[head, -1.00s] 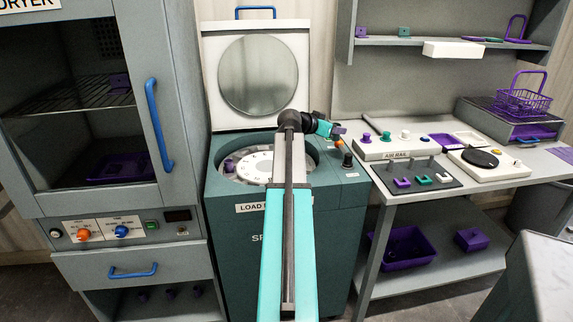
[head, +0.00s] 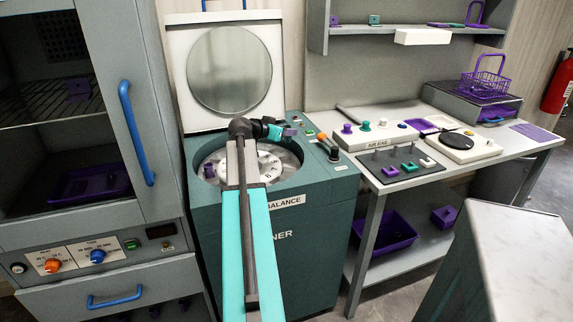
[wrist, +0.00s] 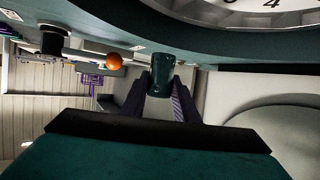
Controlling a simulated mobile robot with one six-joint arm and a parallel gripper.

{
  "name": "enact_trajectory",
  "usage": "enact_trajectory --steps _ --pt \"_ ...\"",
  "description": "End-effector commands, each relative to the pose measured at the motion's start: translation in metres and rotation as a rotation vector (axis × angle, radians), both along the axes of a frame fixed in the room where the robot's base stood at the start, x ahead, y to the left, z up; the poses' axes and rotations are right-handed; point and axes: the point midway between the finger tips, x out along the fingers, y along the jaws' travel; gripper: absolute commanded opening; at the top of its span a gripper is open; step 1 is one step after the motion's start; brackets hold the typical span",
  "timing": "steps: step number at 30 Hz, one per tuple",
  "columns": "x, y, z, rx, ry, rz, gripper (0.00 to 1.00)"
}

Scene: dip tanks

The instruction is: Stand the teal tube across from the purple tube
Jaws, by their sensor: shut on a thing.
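My gripper (head: 291,132) is at the back right of the spinner's round bowl in the head view. In the wrist view my gripper (wrist: 162,92) is shut on the teal tube (wrist: 161,70), a dark teal cylinder between its two purplish fingers. The tube is hard to make out in the head view. The purple tube (head: 209,170) stands at the left side of the white numbered rotor (head: 268,167) inside the open spinner (head: 318,196). My arm hides the middle of the rotor. The rotor's edge (wrist: 240,15) also shows in the wrist view.
The spinner's raised lid (head: 270,62) stands behind the bowl. A dryer (head: 172,200) stands at left. At right a bench (head: 515,150) holds a peg rack (head: 437,172) with small coloured parts. A grey-topped block (head: 510,250) stands at front right.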

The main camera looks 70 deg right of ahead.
Motion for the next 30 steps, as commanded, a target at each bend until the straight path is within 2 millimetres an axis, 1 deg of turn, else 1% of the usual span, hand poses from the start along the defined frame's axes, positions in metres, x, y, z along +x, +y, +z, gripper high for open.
enact_trajectory --steps 5,15,18,22,30 --pt "-0.001 0.0 -0.009 0.001 0.001 -0.001 0.04" --pt "-0.002 0.0 -0.051 0.003 0.001 -0.002 0.04" --pt "-0.002 -0.001 -0.058 0.0 0.001 -0.003 0.04" --pt "-0.002 -0.001 -0.062 -0.001 0.001 -0.003 0.04" --pt "-0.003 -0.001 -0.062 0.0 0.0 -0.003 0.04"
